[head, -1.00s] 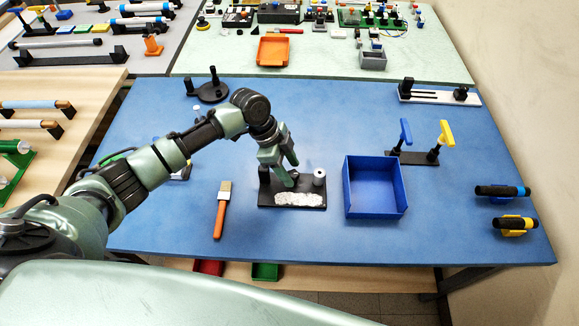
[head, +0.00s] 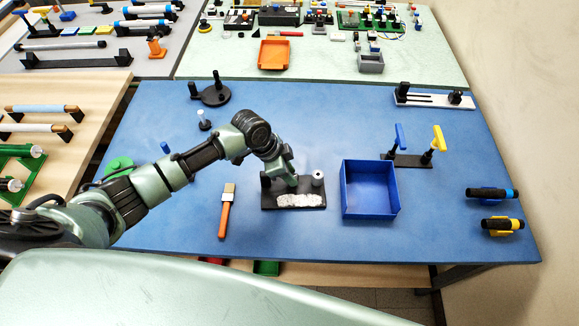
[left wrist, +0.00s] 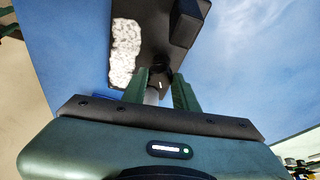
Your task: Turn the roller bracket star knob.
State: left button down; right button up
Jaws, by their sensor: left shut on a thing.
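My right gripper is in neither view.
A blue open box (head: 370,190) stands just right of the bracket. A brush with an orange handle (head: 225,215) lies to the left. Blue and yellow T-handles (head: 419,148) stand behind the box.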

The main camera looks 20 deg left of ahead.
pick_arm(q)
jog(key=shift+w, duration=0.1)
dwell(0.3)
jog(key=c, duration=1.1)
grip_release()
jog(key=b+v, duration=0.1)
jog(key=v, duration=0.6)
jog(key=shift+a+r, duration=0.15)
jog(key=shift+r, duration=0.2)
